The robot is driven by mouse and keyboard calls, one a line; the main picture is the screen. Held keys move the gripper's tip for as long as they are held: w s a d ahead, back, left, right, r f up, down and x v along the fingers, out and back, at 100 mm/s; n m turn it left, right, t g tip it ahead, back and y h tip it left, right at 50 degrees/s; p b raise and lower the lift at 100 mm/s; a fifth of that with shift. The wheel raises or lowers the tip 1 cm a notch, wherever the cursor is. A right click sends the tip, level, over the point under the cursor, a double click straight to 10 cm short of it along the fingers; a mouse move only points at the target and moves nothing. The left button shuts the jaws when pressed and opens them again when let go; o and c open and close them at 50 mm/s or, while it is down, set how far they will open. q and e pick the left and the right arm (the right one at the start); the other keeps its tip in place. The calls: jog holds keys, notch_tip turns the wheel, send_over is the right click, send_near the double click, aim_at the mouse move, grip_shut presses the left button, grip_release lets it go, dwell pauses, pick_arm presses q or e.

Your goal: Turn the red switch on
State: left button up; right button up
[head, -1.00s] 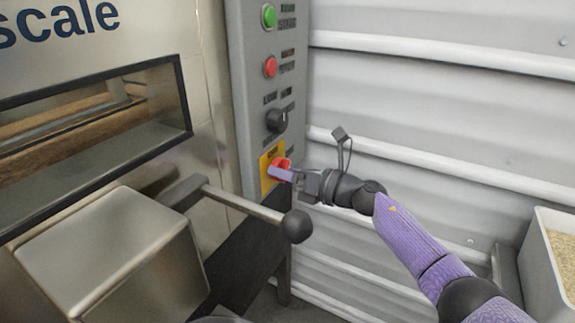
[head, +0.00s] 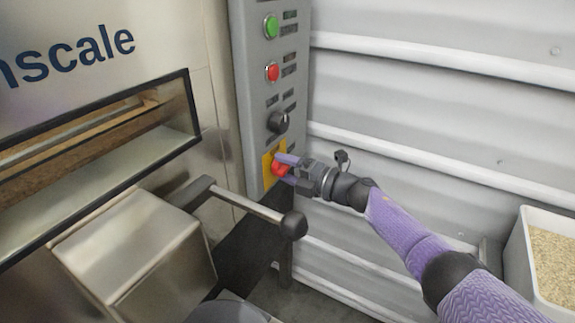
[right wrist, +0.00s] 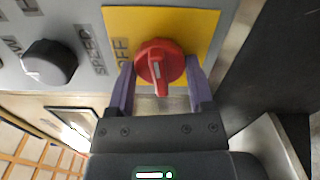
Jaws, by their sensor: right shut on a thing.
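The red switch (head: 279,169) is a round knob on a yellow plate (head: 268,178) low on the grey control panel. My right gripper (head: 284,168) is shut on the knob, with one purple finger on each side, as the right wrist view also shows (right wrist: 160,78). My left gripper is not in view.
Above the switch are a black speed knob (head: 278,122), a red button (head: 272,72) and a green button (head: 271,27). A lever with a black ball (head: 294,225) sticks out below left of my gripper. A bin of grain (head: 530,225) stands at the right.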

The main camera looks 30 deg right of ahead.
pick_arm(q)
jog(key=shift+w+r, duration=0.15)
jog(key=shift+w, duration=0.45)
pick_arm(e)
jog(key=shift+m, duration=1)
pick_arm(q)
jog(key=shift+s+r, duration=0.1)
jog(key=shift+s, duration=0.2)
pick_arm(e)
jog(key=o, duration=1.3)
jog(key=shift+c, duration=0.2)
pick_arm(q)
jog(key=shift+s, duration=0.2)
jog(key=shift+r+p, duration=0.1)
jog(key=shift+p, duration=0.2)
